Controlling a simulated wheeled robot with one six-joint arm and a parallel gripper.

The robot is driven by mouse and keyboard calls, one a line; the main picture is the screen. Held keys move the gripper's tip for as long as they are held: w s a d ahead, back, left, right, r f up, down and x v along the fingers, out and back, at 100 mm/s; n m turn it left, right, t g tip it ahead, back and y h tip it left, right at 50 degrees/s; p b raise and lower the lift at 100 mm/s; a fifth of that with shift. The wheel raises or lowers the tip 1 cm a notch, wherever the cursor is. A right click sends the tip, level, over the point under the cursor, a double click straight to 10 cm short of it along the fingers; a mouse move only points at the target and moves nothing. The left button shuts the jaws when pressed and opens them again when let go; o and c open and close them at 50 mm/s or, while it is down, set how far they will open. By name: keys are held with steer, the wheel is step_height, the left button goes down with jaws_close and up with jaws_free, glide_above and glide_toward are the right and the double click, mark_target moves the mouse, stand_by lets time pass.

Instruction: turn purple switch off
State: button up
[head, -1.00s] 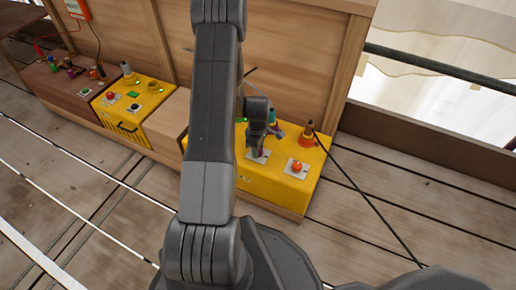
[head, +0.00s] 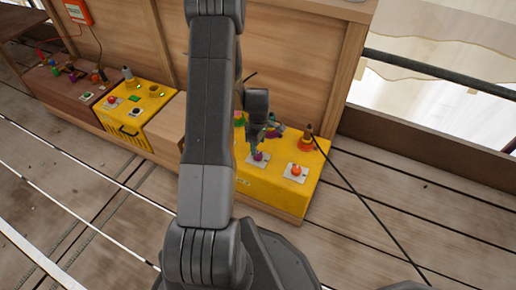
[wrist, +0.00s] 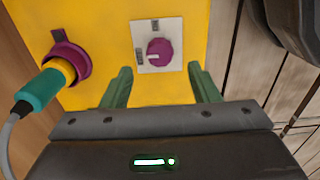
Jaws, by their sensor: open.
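The purple switch is a round knob (wrist: 159,52) on a square white plate with dark marks above and to the left of it. Its pale pointer line seems to face left in the wrist view. It also shows in the head view as a small purple knob (head: 259,156) on the yellow box (head: 270,186). My gripper (wrist: 161,84) is open, its two green fingers apart and empty. In the wrist view the fingertips lie just below the knob, one to each side, and do not appear to touch it.
A purple-ringed socket (wrist: 73,62) with a teal plug (wrist: 38,92) and cable is left of the knob. A red button (head: 297,170) and an orange socket (head: 306,142) are on the same box. A second yellow box (head: 118,128) stands further left.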

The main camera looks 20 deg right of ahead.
mark_target(258, 154)
step_height(258, 154, up, 8)
steer(key=p, duration=0.2)
step_height(258, 154, down, 14)
steer(key=b, duration=0.4)
steer(key=shift+r+b, duration=0.15)
steer(key=shift+b, duration=0.15)
stand_by(0.4)
